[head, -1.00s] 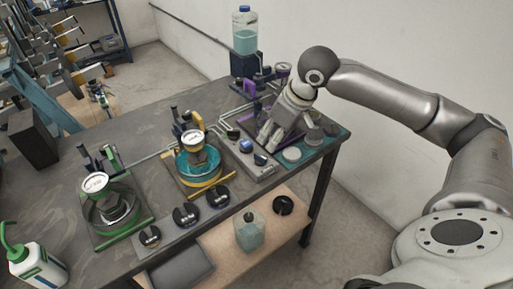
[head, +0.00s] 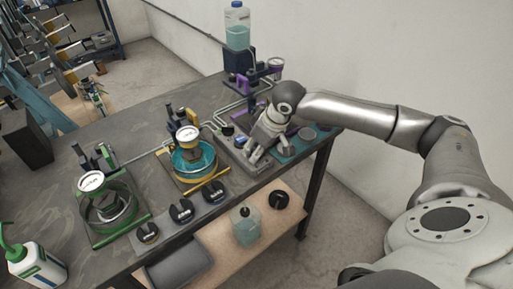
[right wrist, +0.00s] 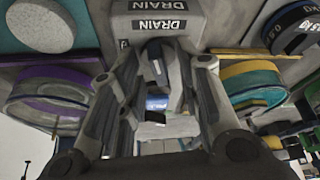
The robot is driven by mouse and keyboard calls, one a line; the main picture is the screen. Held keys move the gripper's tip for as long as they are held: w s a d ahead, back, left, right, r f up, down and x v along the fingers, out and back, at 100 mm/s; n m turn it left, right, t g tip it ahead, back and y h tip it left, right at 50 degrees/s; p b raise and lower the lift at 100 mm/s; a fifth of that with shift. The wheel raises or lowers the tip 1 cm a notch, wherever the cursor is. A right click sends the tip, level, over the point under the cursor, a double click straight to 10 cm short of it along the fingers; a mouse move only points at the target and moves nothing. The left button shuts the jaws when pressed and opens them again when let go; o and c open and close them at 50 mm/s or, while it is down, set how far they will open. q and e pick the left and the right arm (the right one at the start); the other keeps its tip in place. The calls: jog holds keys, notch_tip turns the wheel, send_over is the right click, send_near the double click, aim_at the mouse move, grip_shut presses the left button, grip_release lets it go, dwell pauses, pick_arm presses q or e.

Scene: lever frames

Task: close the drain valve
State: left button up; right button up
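In the right wrist view the drain valve (right wrist: 152,62) is a dark lever on a grey block (right wrist: 160,24) labelled DRAIN. My right gripper (right wrist: 167,66) is open, with one finger on each side of the lever and gaps showing. In the head view my right gripper (head: 252,154) points down over the grey valve panel (head: 240,165) and hides the drain valve there. A blue-marked part (right wrist: 157,103) shows below the lever in the wrist view. My left gripper is not in view.
A dial-topped vessel in a teal and yellow ring (head: 192,160) stands left of the panel. A green-ringed vessel (head: 108,208) is farther left. A bottle of blue liquid (head: 237,32) stands behind. Black knobs (head: 182,211) line the bench front.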

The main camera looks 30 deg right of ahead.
jog(key=shift+c, duration=0.2)
grip_shut()
